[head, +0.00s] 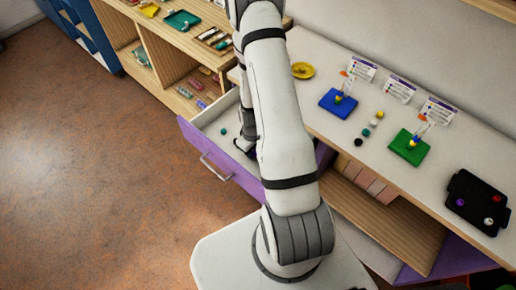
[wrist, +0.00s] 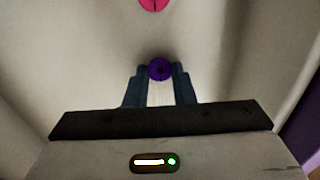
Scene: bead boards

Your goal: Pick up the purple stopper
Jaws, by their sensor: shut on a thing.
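The purple stopper (wrist: 160,69) shows in the wrist view as a small round purple piece with a dark centre. It sits between the fingertips of my gripper (wrist: 159,72), which are shut on it. The pale drawer floor lies around and below it. In the head view my gripper reaches down into the open purple-fronted drawer (head: 222,165). The arm hides the fingertips and the stopper there.
A pink-red round piece (wrist: 154,4) lies ahead in the drawer. A teal piece (head: 223,131) lies in the drawer's left part. The counter above holds a blue board (head: 328,106), a green board (head: 401,155), a yellow dish (head: 302,70) and a black tray (head: 466,220).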

